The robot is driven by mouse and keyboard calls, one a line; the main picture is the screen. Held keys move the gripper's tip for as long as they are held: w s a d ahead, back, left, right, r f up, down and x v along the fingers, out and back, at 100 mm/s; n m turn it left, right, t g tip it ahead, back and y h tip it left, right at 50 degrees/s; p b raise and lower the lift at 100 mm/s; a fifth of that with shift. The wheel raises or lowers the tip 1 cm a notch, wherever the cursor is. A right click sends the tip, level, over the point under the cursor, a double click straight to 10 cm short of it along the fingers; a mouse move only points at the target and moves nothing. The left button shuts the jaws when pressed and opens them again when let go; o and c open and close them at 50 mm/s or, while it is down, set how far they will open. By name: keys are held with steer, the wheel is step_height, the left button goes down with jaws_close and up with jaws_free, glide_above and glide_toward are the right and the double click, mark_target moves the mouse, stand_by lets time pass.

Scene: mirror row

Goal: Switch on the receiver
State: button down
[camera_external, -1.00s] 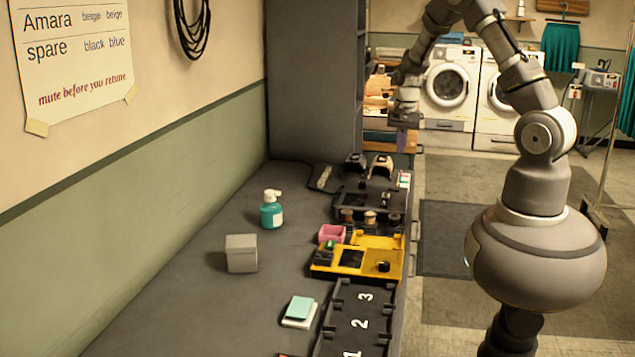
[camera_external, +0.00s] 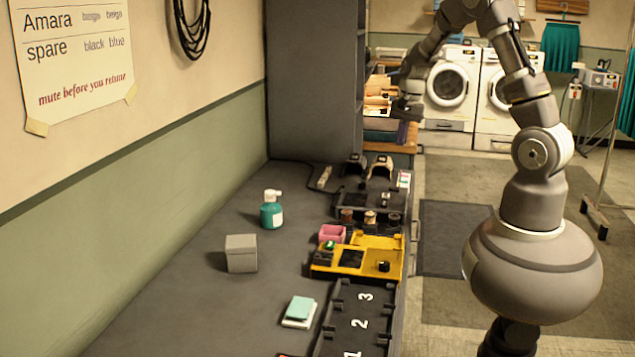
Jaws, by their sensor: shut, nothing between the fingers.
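My gripper (camera_external: 402,138) is shut and empty. It hangs in the air beyond the far end of the grey counter (camera_external: 190,290), in front of the washing machines. No unit is clearly labelled as the receiver. A dark unit (camera_external: 385,199) with small controls lies at the far right of the counter and may be it, but I cannot tell. A yellow unit (camera_external: 393,243) with a dark square panel and a black knob (camera_external: 384,266) stands nearer on the counter. My gripper is above and beyond both, apart from them. Switch states are too small to read.
Two headset-like things (camera_external: 380,165) stand at the counter's far end beside a tall grey cabinet (camera_external: 314,80). A pink box (camera_external: 332,233), teal bottle (camera_external: 271,214), grey box (camera_external: 241,253) and numbered black tray (camera_external: 337,318) stand along the counter. Its left is mostly clear.

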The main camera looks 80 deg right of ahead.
mark_target(391, 188)
steer(key=f+b, duration=0.2)
steer(key=f, duration=0.2)
steer(key=w+f+b, duration=0.1)
steer(key=f+b, duration=0.1)
steer(key=f, duration=0.3)
steer(key=w+f+b, duration=0.1)
steer(key=f+b, duration=0.1)
steer(key=f, duration=0.2)
steer(key=shift+f, duration=0.4)
steer(key=shift+p, duration=0.55)
steer(key=shift+w+f, duration=0.1)
steer(key=shift+f, duration=0.05)
steer(key=shift+s, duration=0.85)
